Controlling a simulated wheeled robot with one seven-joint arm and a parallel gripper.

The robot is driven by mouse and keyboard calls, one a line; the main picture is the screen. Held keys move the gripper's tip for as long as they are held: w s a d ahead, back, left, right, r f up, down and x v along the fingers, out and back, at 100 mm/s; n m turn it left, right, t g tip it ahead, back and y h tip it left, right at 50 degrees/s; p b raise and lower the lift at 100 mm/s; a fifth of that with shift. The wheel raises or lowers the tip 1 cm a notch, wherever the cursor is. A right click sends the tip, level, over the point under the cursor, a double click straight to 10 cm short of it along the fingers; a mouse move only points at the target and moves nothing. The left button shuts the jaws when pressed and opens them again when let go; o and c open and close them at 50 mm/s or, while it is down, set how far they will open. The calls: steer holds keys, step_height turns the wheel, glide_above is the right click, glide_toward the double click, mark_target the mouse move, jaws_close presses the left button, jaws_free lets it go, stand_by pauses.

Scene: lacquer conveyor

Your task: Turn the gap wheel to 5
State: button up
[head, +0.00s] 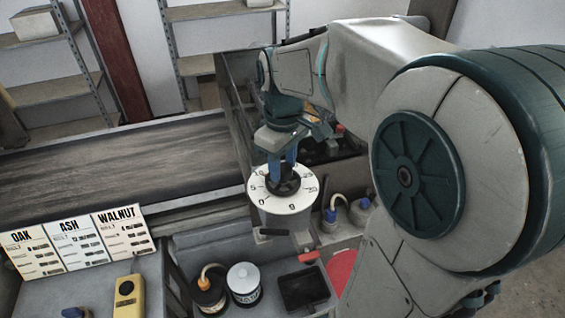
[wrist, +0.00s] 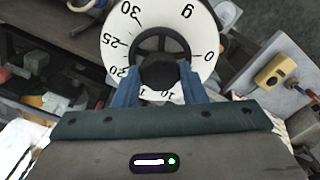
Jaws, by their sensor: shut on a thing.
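The gap wheel (head: 264,201) is a white dial with black numbers and a dark hub, on the machine beside the conveyor. In the wrist view the dial (wrist: 203,28) shows 0, 10, 25 and 30 around its face. My gripper (head: 284,170) points down over the dial's middle. Its blue fingers in the wrist view (wrist: 158,88) are shut on the dark knob (wrist: 160,70) at the centre. The fingers and knob hide part of the lower scale, and I cannot tell which number is set.
The conveyor belt (head: 110,165) runs to the left. OAK, ASH and WALNUT cards (head: 80,244) stand before it. Pots (head: 243,281), a black tray (head: 302,288) and a yellow device (head: 128,296) sit on the near bench. Small bottles (head: 336,214) stand right of the wheel.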

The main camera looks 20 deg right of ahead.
mark_target(283, 168)
steer(key=n, duration=0.3)
steer(key=shift+n, duration=2.1)
steer(key=o, duration=1)
step_height(283, 168, up, 14)
steer(key=shift+f, duration=0.1)
steer(key=s+f+m+t, duration=0.1)
steer(key=s+f+m, duration=0.2)
steer(key=f+m, duration=0.1)
steer(key=s+f+m+t, duration=0.1)
steer(key=s+f+m, duration=0.3)
steer(key=f, duration=0.3)
steer(key=s+f+m+t, duration=0.1)
steer(key=s+f+m, duration=0.3)
steer(key=f+m, duration=0.1)
steer(key=shift+a+f+m, duration=0.1)
steer(key=shift+f+m, duration=0.25)
steer(key=shift+m, duration=0.25)
